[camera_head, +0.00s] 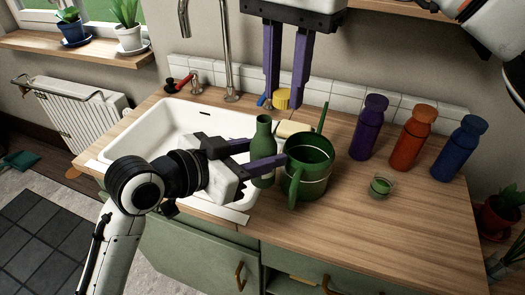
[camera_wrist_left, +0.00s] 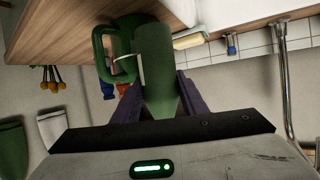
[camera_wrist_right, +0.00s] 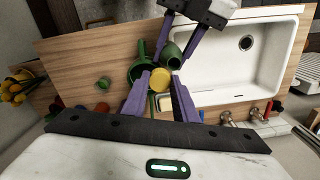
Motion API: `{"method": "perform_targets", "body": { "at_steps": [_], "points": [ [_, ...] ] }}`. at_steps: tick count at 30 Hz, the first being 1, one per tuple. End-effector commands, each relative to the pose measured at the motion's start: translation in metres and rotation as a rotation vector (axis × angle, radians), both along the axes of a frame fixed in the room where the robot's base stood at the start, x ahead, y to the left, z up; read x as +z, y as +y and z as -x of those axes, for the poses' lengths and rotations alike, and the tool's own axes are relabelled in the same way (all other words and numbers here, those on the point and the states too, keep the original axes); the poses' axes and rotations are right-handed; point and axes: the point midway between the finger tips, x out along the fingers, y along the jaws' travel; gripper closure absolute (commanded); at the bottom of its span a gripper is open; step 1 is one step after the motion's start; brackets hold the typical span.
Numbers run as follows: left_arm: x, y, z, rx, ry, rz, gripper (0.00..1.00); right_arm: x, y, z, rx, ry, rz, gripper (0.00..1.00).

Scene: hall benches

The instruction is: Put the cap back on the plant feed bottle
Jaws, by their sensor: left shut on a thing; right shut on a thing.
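The green plant feed bottle (camera_head: 264,133) is roughly upright at the sink's right edge, its neck uncapped. My left gripper (camera_head: 262,158) is shut around its body from the left; the left wrist view shows the bottle (camera_wrist_left: 158,65) between both fingers. My right gripper (camera_head: 284,103) points down from above and is shut on the yellow cap (camera_head: 282,98). The cap is above and a little right of the bottle's mouth, apart from it. In the right wrist view the cap (camera_wrist_right: 160,80) sits between the fingertips near the bottle (camera_wrist_right: 173,60). The bottle's base is partly hidden.
A green watering can (camera_head: 308,170) stands close to the bottle's right. A cream block (camera_head: 292,130) lies behind them. Purple, orange (camera_head: 413,138) and blue bottles and a small green jar (camera_head: 381,187) stand further right. The white sink (camera_head: 150,125) is left; the front right counter is clear.

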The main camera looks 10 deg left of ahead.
Motion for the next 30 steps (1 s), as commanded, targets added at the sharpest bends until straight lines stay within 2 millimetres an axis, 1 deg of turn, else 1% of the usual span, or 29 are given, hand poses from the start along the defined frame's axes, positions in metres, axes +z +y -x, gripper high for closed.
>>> {"method": "perform_targets", "body": {
  "at_steps": [1,3,6,10,17,22,30],
  "points": [
    [0.001,0.0,0.0,0.0,-0.002,0.001,1.0,0.009,0.01,0.001,-0.023,-0.004,0.001,0.95],
    [0.001,0.0,0.0,0.0,-0.002,0.001,1.0,0.018,0.019,0.002,-0.048,-0.003,-0.001,0.95],
    [0.001,0.0,0.0,0.0,-0.002,0.001,1.0,0.025,0.026,0.004,-0.073,-0.002,-0.002,0.95],
    [0.001,0.0,0.0,0.0,-0.002,0.001,1.0,0.028,0.029,0.005,-0.083,-0.001,-0.002,0.95],
    [0.001,0.0,0.0,0.0,-0.002,0.001,1.0,0.028,0.029,0.005,-0.083,-0.001,-0.002,0.95],
    [0.001,0.0,0.0,0.0,-0.002,0.001,1.0,0.022,0.029,0.005,-0.082,0.001,-0.002,0.95],
    [0.001,0.0,0.0,0.0,-0.002,0.001,1.0,-0.003,0.029,0.004,-0.082,0.002,-0.002,0.95]
  ]
}}
